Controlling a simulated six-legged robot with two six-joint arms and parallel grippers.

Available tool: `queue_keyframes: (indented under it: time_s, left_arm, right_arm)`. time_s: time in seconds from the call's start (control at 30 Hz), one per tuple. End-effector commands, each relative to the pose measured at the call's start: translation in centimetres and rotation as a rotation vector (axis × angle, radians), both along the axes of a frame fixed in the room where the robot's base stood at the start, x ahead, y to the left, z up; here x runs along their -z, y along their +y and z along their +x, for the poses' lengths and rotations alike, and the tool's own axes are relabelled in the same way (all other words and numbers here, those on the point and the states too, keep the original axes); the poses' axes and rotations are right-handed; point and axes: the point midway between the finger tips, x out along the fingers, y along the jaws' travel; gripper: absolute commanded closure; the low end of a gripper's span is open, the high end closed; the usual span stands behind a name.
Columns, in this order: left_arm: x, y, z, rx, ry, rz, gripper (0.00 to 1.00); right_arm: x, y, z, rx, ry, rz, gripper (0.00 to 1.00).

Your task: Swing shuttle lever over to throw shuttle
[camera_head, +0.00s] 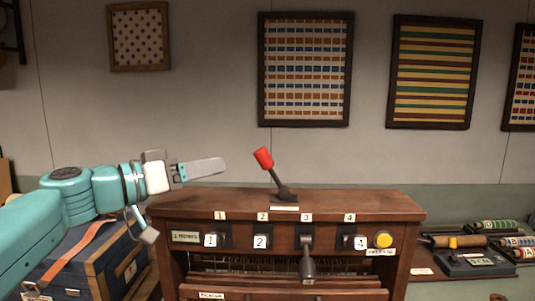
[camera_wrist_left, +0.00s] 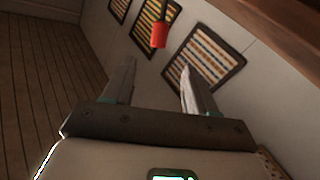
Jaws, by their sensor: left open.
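The shuttle lever (camera_head: 274,176) stands on top of the wooden loom cabinet (camera_head: 385,202). It has a dark shaft and a red grip, and it tilts to the left in the head view. In the left wrist view its red grip (camera_wrist_left: 159,35) shows beyond the fingers, near the top. My left gripper (camera_head: 205,169) is to the left of the lever, at about the height of its grip, with a gap between them. In the left wrist view the left gripper (camera_wrist_left: 157,80) is open, with nothing between its fingers. My right gripper is not in view.
The cabinet front has numbered white keys, a dark handle (camera_head: 307,262) hanging under number 3 and a yellow button (camera_head: 383,240). A blue chest (camera_head: 80,265) stands at left. Spools and a dark box (camera_head: 477,262) lie at right. Framed textiles hang behind.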

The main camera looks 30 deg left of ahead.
Motion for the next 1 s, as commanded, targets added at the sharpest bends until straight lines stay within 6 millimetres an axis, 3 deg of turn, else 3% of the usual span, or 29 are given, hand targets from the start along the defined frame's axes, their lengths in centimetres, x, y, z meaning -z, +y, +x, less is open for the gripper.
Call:
queue_keyframes:
  time_s: [0.6,0.8,1.0]
  left_arm:
    - [-0.3,-4.3,12.5,0.005,0.003,-0.001,0.43]
    - [-0.1,-4.6,14.4,0.003,0.001,0.000,0.43]
    - [0.0,-4.6,14.7,0.001,0.000,0.001,0.43]
  right_arm:
    - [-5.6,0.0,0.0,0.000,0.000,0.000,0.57]
    - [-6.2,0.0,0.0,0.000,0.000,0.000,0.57]
    - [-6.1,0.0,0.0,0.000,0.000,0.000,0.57]
